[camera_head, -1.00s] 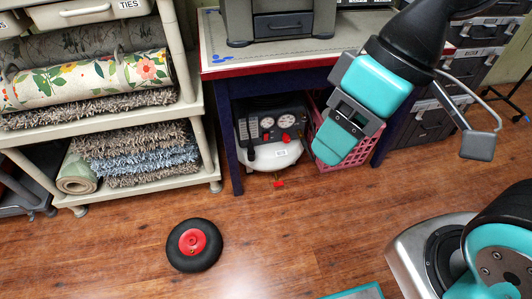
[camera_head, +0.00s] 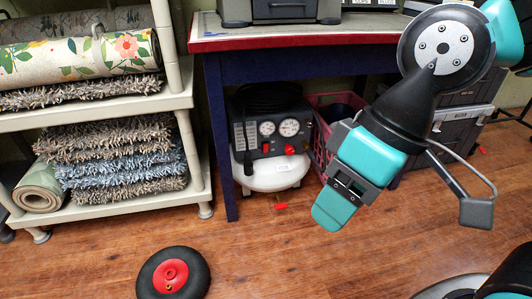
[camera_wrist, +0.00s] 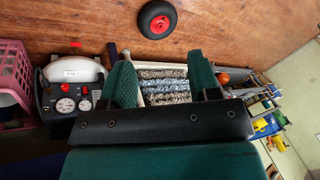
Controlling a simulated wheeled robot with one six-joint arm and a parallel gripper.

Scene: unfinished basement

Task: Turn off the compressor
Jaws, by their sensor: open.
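The compressor (camera_head: 274,177) sits on the floor under the blue-legged table. It has a white tank, a dark panel with two round gauges, a red knob (camera_head: 290,149) on the panel and a small red part (camera_head: 281,206) low in front. My gripper (camera_head: 338,208) is in front of the pink basket, to the right of the compressor and apart from it. In the wrist view the compressor (camera_wrist: 72,70) shows at the left, outside my open, empty fingers (camera_wrist: 160,64).
The table (camera_head: 300,42) with its blue legs stands over the compressor. A pink basket (camera_head: 322,150) is close on its right. A shelf with rugs (camera_head: 100,205) stands left. A black wheel with a red hub (camera_head: 172,274) lies on the floor. The floor in front is otherwise clear.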

